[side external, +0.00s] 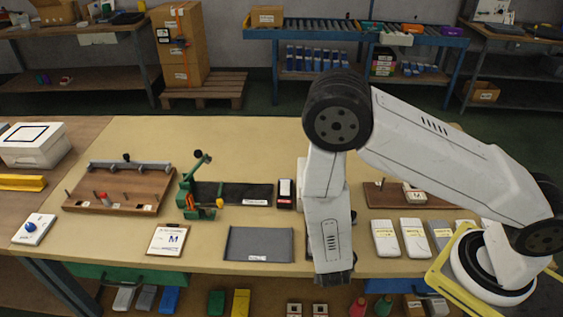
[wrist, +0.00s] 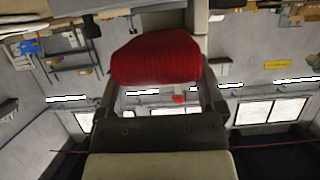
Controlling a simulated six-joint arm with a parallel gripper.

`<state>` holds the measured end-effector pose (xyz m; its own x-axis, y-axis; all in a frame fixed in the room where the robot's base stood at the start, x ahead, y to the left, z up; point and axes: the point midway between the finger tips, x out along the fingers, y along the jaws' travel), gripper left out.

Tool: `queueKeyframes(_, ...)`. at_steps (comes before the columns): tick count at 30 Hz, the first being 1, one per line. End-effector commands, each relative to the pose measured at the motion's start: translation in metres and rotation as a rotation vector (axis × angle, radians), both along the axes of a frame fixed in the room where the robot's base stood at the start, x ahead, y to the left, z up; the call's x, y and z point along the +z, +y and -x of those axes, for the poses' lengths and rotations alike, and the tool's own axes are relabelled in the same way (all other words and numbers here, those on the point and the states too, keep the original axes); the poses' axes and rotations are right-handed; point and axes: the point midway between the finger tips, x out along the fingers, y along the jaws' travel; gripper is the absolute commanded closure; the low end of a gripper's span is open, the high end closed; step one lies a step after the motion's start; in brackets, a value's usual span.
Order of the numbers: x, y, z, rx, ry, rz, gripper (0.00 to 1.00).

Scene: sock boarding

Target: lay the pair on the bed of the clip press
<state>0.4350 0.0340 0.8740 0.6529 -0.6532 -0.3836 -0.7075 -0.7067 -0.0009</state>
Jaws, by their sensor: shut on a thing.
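A red ribbed knitted bundle, seemingly the pair (wrist: 155,58), fills the upper middle of the wrist view. My gripper (wrist: 157,84) is shut on it; the bundle sits between its dark fingers. I cannot make out separate socks. In the side view my arm hides the gripper and the pair. The green clip press (side external: 197,188), with its lever raised, stands left of centre on the table. A flat dark strip, apparently its bed (side external: 238,193), extends to its right and looks bare. My arm hangs to the right of the press.
A grey mat (side external: 258,244) lies in front of the press, beside a card marked M (side external: 168,239). A wooden board with a bar and pegs (side external: 120,187) stands left. A small dark box (side external: 285,194) stands at the strip's right end. Several white and grey packets (side external: 385,238) line the right.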

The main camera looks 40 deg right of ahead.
Motion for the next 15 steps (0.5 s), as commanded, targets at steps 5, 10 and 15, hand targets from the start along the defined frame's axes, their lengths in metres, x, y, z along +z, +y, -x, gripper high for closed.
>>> queueKeyframes(5,-0.017,0.000,0.000,0.001,0.002,0.002,0.72)
queueKeyframes(10,-0.026,0.000,0.000,0.001,0.000,0.000,0.72)
queueKeyframes(15,-0.027,0.000,0.000,0.001,0.000,0.000,0.72)
